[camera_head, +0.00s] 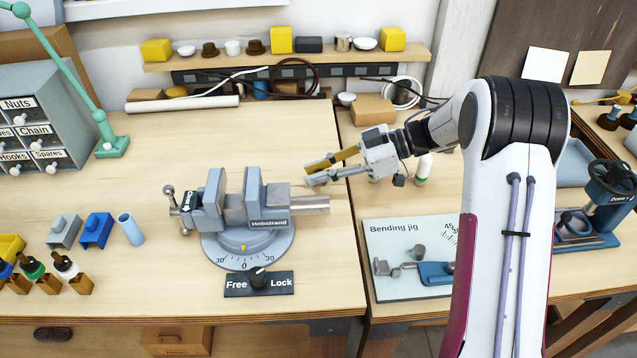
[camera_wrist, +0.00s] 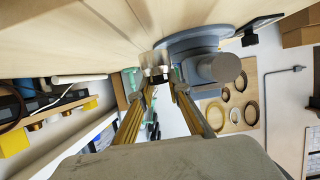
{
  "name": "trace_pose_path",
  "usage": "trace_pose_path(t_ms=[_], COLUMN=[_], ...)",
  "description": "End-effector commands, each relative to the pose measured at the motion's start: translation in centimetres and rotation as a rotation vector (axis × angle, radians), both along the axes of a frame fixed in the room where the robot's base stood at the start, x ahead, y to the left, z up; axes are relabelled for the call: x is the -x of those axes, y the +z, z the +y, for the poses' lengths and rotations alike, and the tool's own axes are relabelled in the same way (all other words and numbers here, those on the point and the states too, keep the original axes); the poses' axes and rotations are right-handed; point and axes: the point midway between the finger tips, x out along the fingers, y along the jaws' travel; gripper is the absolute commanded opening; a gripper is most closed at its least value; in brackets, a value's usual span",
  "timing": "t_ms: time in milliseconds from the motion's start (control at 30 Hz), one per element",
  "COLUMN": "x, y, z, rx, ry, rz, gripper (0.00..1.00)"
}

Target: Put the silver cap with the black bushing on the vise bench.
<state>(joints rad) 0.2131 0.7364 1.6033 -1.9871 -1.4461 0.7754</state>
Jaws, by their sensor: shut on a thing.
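My gripper (camera_head: 309,175) is above the right part of the vise bench (camera_head: 270,135), its fingers pointing left, just behind and right of the grey vise (camera_head: 255,200). In the wrist view, my gripper (camera_wrist: 160,82) is shut on a small silver-and-dark piece (camera_wrist: 157,74) between its fingertips. It looks like the silver cap with its black bushing, but it is too small to be sure. In the head view the fingers mostly hide it. The vise and its round base (camera_wrist: 195,45) show close beyond the fingertips in the wrist view.
The bending jig (camera_head: 410,260) is on the right bench, beyond a gap between benches. A shelf (camera_head: 300,58) with caps and yellow blocks runs along the back. Blue and grey blocks (camera_head: 96,231) stand left of the vise.

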Motion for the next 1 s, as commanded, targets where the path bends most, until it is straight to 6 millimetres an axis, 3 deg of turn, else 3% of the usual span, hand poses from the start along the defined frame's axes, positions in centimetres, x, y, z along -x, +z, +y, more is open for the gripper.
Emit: trace_pose_path(t_ms=[400,900,933,1000], x=[0.0,0.0,0.0,0.0], y=[-3.5,-4.0,-4.0,-4.0], z=[0.0,0.0,0.0,0.0], rx=[-0.001,0.0,0.0,0.0], ry=[0.0,0.0,0.0,0.0], rz=[0.002,0.001,0.001,0.001], gripper=[0.0,0.0,0.19,0.33])
